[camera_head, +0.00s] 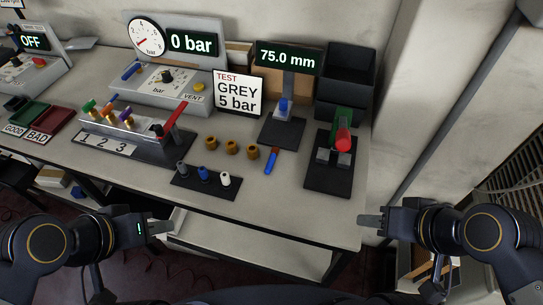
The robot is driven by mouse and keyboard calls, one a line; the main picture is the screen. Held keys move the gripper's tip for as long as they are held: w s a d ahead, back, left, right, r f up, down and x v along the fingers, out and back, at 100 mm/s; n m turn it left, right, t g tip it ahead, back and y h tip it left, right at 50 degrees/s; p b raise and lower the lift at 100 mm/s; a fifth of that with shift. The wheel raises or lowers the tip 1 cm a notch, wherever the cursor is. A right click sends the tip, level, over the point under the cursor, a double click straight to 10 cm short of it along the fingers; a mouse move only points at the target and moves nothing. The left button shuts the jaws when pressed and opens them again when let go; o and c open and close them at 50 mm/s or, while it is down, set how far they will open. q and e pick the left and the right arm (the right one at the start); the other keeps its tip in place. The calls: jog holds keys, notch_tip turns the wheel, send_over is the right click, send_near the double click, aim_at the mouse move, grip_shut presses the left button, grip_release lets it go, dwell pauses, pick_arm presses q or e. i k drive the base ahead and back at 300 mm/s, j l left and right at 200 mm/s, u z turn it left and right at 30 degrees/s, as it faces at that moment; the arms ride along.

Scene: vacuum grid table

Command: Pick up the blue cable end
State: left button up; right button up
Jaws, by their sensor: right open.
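Several small blue things are on the table, and I cannot tell for sure which is the cable end. A blue piece (203,174) stands between a grey one and a white one in a dark strip holder (231,189) at the front. A blue piece (284,105) sits on the 75.0 mm gauge stand. My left gripper (170,227) is off the front edge, empty; its jaw gap is not clear. My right gripper (361,219) is open and empty by the front right corner.
Three brass rings (231,146) lie behind the holder. A dark fixture with a red-tipped green part (344,142) stands at the right. A numbered rack with a red lever (174,118) is at the left. The table's front strip (290,217) is clear.

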aim_at(275, 151)
jog(key=i+j+z, duration=0.15)
jog(key=j, duration=1.35)
jog(key=k, duration=0.05)
